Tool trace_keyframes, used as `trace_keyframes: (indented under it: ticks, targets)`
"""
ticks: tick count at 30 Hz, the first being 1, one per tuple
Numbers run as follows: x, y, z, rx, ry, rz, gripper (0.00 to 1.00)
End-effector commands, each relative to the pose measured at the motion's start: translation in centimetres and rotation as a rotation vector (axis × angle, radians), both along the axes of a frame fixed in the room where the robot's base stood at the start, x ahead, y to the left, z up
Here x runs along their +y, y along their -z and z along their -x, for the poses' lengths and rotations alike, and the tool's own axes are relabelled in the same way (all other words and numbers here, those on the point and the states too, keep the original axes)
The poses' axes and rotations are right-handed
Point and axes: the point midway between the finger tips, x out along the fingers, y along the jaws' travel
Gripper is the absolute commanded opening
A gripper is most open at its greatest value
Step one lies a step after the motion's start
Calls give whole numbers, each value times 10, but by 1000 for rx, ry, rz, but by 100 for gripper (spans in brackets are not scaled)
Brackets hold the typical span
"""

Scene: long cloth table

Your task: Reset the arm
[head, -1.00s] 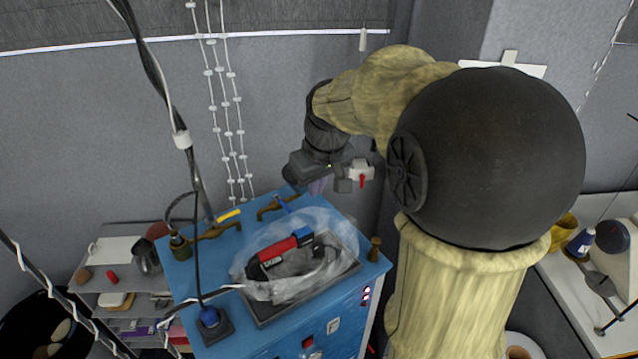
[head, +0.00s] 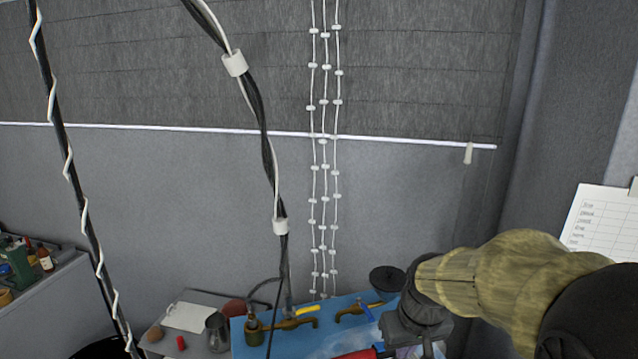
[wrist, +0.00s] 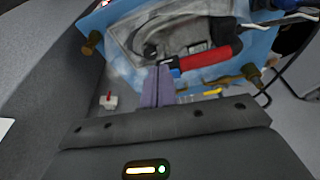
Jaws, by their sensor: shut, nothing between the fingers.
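My gripper (wrist: 158,84) shows in the wrist view with its two purple fingers pressed together and nothing between them. Its tips are in front of the tray and the red-handled tool (wrist: 207,58), and I cannot tell the exact gap. In the head view, my wrist is at the lower right, bent down over the blue cabinet (head: 240,346). The fingers are hidden below the picture's edge there. The red tool shows only as a sliver at the bottom of the head view (head: 358,354).
Brass taps (head: 290,323) stand at the cabinet's back. A grey jug (head: 217,334) stands to the left. A twisted dark cable (head: 262,135) hangs in front, and beaded cords (head: 324,150) hang by the wall. A small red-and-white part (wrist: 108,101) shows beside my fingers in the wrist view.

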Motion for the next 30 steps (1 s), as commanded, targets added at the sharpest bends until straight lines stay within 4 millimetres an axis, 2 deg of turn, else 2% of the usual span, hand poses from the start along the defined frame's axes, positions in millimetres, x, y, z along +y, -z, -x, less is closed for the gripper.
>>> trace_keyframes:
  ticks: [1,3,6,9,12,30]
  targets:
    - [3,27,16,14,23,-3,0]
    - [8,54,35,22,57,-7,0]
    - [12,83,60,28,99,-13,0]
    - [15,98,76,31,123,-17,0]
    - [16,102,81,31,134,-20,0]
    - [16,101,81,31,133,-20,0]
